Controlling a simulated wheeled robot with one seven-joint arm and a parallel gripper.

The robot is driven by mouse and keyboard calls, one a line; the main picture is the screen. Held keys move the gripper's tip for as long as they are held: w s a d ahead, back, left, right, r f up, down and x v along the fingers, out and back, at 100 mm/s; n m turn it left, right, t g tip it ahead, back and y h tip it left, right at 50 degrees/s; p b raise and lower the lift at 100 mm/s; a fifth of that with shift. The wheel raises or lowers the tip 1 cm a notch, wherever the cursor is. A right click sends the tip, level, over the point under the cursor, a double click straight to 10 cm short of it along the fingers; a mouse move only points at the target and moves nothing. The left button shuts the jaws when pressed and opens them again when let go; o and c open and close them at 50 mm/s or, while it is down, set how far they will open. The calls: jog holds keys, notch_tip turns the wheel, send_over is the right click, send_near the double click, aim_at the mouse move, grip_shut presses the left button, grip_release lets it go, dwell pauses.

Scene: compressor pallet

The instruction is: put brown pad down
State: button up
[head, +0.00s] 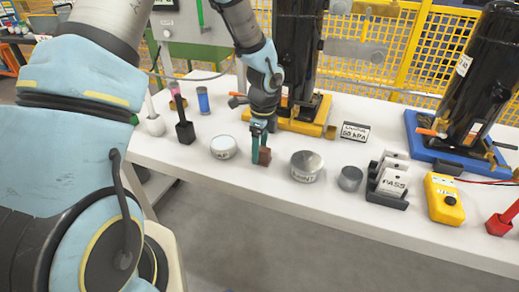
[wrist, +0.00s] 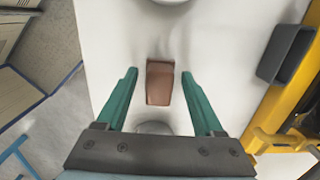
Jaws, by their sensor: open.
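The brown pad (wrist: 160,83) is a small block on the white table (wrist: 110,30). In the wrist view it lies between the two green fingers of my gripper (wrist: 160,78), with a gap on each side. In the head view the brown pad (head: 264,156) shows beside the fingers of my gripper (head: 260,150), low over the table. The fingers are spread and do not touch the pad in the wrist view. In the head view one finger hides part of the pad.
A white-topped round tin (head: 223,147) stands left of the pad, and a metal round tin (head: 306,166) stands right. A yellow-based black compressor (head: 297,60) stands behind. A small grey cup (head: 350,178) and a PASS card holder (head: 388,185) are further right.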

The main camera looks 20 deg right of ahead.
aim_at(262, 149)
notch_tip(262, 149, up, 12)
jog(key=s+a+r+n, duration=0.1)
jog(key=s+a+n, duration=0.1)
jog(key=a+n, duration=1)
jog(key=s+a+r+n+t, duration=0.1)
jog(key=s+a+n, duration=0.1)
jog(key=a+n, duration=1.1)
jog(key=a, duration=0.4)
jog(key=shift+s+a+n+h+b, duration=0.25)
jog(key=shift+a+n+h+b, duration=0.05)
jog(key=shift+a+h, duration=0.1)
notch_tip(262, 149, up, 2)
jog(key=p, duration=0.2)
jog(key=shift+r+p, duration=0.25)
jog(key=shift+p, duration=0.05)
